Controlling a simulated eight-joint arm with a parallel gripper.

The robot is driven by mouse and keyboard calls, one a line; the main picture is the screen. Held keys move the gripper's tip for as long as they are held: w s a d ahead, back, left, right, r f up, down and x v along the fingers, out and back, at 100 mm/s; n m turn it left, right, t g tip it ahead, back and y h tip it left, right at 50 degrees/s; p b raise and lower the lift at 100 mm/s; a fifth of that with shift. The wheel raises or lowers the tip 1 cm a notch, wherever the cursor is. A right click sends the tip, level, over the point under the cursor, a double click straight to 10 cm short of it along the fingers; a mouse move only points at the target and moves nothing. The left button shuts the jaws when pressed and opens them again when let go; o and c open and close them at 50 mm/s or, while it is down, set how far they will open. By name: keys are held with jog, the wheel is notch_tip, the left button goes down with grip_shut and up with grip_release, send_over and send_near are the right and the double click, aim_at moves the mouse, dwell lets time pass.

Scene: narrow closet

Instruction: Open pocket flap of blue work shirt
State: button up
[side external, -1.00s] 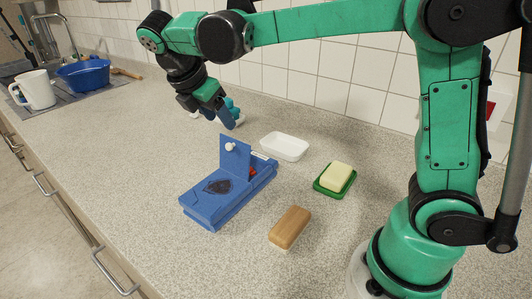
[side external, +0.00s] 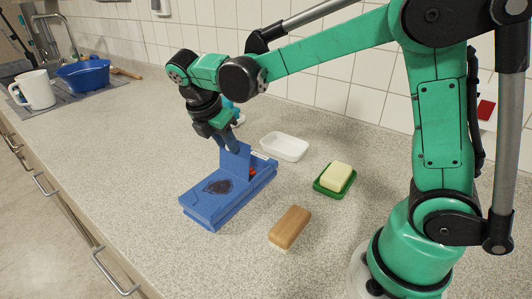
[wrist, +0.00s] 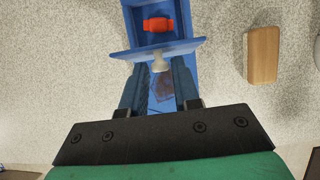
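The blue work shirt (side external: 205,208) is a flat, box-like folded block on the counter, with a dark patch on its top. Its pocket flap (side external: 236,162) stands upright. In the wrist view the flap (wrist: 185,47) is seen nearly edge-on, with a pale button (wrist: 160,63) on its near face. Behind it, a red item (wrist: 158,25) lies in the open pocket. My gripper (side external: 231,146) is down at the flap's top edge. In the wrist view its two fingers (wrist: 159,75) are apart, on either side of the button. I cannot tell whether they touch it.
A white dish (side external: 285,146) stands behind the shirt. A green tray (side external: 322,187) with a yellow block (side external: 337,176) is to the right. A wooden brush (side external: 290,227) lies right of the shirt. A mug (side external: 37,90) and blue basin (side external: 83,75) stand far left. The counter's left front is clear.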

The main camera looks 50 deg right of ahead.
grip_shut()
dwell(1.1)
